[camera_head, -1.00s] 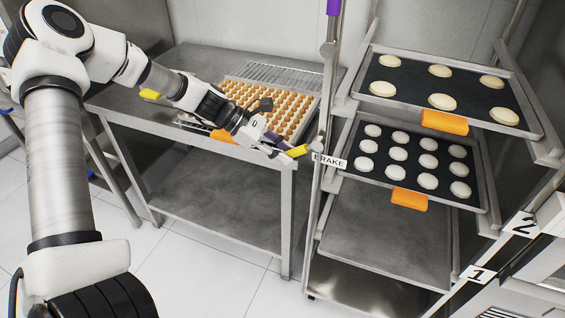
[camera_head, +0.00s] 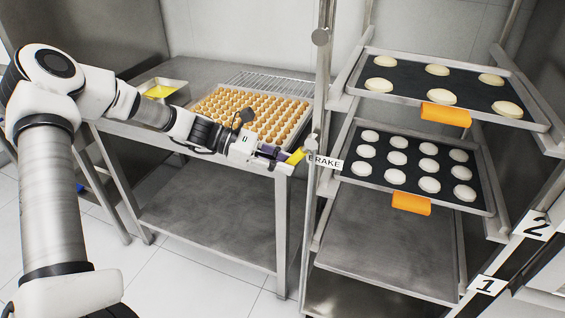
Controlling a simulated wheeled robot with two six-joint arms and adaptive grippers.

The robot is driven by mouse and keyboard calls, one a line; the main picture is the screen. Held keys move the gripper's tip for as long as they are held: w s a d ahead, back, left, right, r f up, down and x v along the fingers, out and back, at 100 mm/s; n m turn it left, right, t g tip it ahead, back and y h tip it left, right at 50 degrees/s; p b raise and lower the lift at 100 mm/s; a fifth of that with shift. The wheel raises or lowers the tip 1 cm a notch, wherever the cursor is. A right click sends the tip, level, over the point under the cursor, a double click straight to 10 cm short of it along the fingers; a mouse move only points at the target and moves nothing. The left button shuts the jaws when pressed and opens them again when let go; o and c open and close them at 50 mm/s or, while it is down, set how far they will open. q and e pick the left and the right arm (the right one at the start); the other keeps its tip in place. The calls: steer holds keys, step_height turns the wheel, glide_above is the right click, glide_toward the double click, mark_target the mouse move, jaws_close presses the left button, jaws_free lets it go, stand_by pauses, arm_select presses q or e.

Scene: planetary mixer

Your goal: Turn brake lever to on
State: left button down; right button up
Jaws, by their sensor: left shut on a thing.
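My left gripper (camera_head: 284,158) reaches in from the left over the table's front corner. The fingertips are small and partly hide the handle's lower end. My right gripper is not in view.
The rack holds trays of pale dough rounds, an upper tray (camera_head: 372,103) and a lower one (camera_head: 350,177), with orange tabs. A steel table (camera_head: 255,163) at left carries a tray of small brown pieces (camera_head: 250,108) and a yellow-filled pan (camera_head: 160,91). Floor shows below.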

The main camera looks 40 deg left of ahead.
arm_select(q)
steer(key=c, duration=1.4)
jaws_free()
steer(key=o, duration=0.4)
steer(key=shift+d+f, duration=0.1)
steer(key=shift+d, duration=0.05)
steer(key=shift+w, duration=0.1)
steer(key=v, duration=0.7)
